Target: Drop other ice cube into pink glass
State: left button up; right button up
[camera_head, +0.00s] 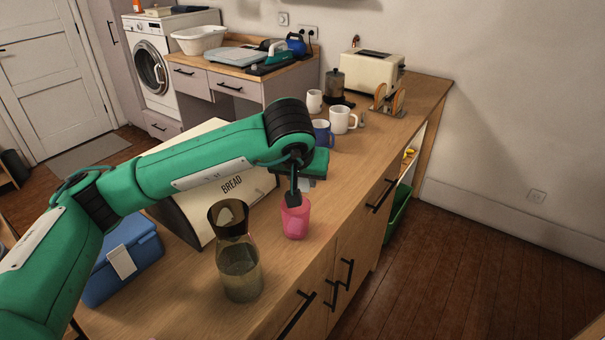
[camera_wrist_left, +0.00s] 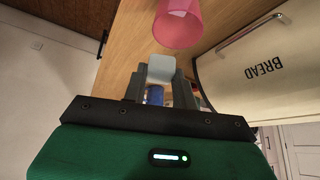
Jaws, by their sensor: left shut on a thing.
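The pink glass (camera_head: 296,220) stands upright on the wooden counter near its front edge; it also shows at the top of the left wrist view (camera_wrist_left: 178,24). My left gripper (camera_head: 293,198) points down at the glass's rim in the head view. In the left wrist view my left gripper (camera_wrist_left: 160,84) is shut on a pale grey-blue ice cube (camera_wrist_left: 161,68), which sits between the fingertips close to the glass. My right gripper is not in view.
A glass carafe (camera_head: 240,270) stands left of the glass, near the front edge. The bread box (camera_head: 213,212) and a blue box (camera_head: 122,262) are behind and left. Mugs (camera_head: 342,121), a toaster (camera_head: 372,72) and a toast rack (camera_head: 388,101) stand farther back. The counter right of the glass is clear.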

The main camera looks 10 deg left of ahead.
pick_arm(q)
jog(key=o, duration=1)
jog(key=shift+r, duration=0.15)
jog(key=shift+s+r, duration=0.2)
jog(key=shift+r, duration=0.1)
jog(key=b+v, duration=0.2)
jog(key=v, duration=1.1)
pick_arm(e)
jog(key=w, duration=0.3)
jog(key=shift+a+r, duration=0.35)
pick_arm(q)
jog(key=shift+f, duration=0.15)
